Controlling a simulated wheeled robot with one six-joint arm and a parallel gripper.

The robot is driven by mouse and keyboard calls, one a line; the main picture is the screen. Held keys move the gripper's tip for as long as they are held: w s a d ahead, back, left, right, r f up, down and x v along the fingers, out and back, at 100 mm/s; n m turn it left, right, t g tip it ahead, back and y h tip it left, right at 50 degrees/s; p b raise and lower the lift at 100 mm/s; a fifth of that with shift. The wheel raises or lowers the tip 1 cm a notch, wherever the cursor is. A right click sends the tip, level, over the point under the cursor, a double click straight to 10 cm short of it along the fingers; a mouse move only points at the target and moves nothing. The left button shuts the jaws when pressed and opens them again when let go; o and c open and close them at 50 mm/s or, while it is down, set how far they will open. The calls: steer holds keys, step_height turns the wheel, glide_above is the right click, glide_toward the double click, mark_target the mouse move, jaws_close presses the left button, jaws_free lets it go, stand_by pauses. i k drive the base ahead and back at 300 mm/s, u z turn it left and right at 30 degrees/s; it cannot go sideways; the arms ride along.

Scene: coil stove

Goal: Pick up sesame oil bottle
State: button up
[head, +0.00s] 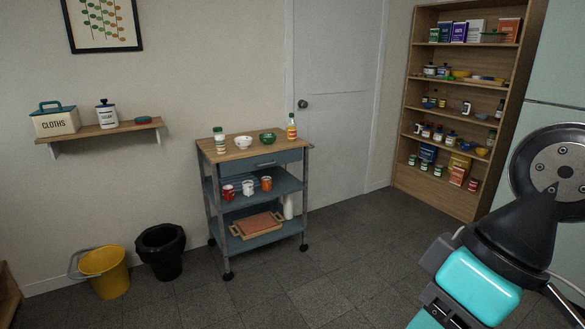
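A slim bottle (291,127) with an orange-yellow body, a pale label and a dark cap stands upright at the back right corner of the cart's wooden top (240,153). It may be the sesame oil bottle, but its label is too small to read. A second, paler container (220,141) with a green lid stands at the left of the same top. Part of my arm fills the lower right of the head view. My gripper's fingers cannot be seen.
A white bowl (243,142) and a green bowl (267,137) sit between the two containers. A tall bookcase (455,195) of jars and boxes stands at right. A yellow bucket (104,272) and black bin (161,250) are left of the cart. The floor (330,255) ahead is clear.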

mark_target(291, 123)
steer(key=z, duration=0.45)
steer(key=i, duration=2.4)
steer(key=u, duration=0.35)
steer(key=i, duration=1.7)
steer(key=u, duration=0.5)
